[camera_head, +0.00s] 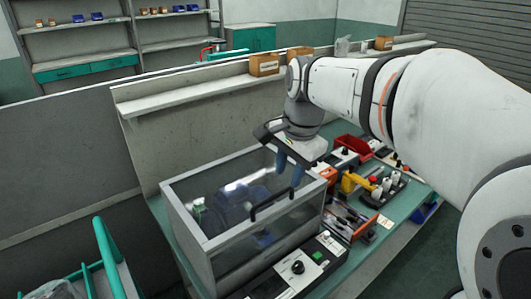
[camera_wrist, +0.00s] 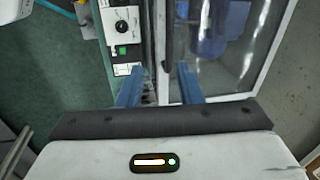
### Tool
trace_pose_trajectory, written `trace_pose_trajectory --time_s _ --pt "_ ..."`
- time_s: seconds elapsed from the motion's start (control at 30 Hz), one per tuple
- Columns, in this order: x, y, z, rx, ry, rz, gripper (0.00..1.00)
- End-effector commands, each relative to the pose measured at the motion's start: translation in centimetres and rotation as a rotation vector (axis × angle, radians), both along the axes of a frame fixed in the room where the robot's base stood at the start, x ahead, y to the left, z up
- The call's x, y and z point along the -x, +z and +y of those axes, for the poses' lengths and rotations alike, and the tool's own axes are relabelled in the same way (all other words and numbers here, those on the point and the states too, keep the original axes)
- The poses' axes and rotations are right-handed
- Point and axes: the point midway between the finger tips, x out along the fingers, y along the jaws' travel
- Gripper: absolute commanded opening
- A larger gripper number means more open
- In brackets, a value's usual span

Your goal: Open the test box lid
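The test box (camera_head: 205,254) is a grey-framed case with clear panels on the teal bench, and its lid appears shut. A black bar handle (camera_head: 272,202) runs along the lid's front edge. A blue pump (camera_head: 240,197) shows through the clear panels. My gripper (camera_head: 290,172) is above the right end of the box, blue fingers pointing down. In the wrist view my gripper (camera_wrist: 160,88) has its two fingers apart, with nothing held between them. The dark handle (camera_wrist: 167,42) shows just beyond the fingers there, near the box edge; contact cannot be seen.
A control panel with a dial and green button (camera_head: 298,268) lies along the box's front. To the right are a red bin (camera_head: 354,147), a yellow tool (camera_head: 353,181) and other small items. A low wall with a ledge (camera_head: 200,88) stands behind the bench.

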Motion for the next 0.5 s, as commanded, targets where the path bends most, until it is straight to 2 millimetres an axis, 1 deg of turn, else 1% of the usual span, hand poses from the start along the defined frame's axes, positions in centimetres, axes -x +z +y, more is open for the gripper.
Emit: trace_pose_trajectory --time_s 0.07,0.17,0.27,0.5 --pt "-0.8 0.7 0.5 -0.013 -0.045 0.008 0.33" --pt "-1.2 0.4 0.8 -0.021 -0.072 0.015 0.33" --pt "-1.3 -0.7 0.9 -0.021 -0.075 0.017 0.33" --pt "-1.9 -4.6 1.4 -0.02 -0.073 0.017 0.33"
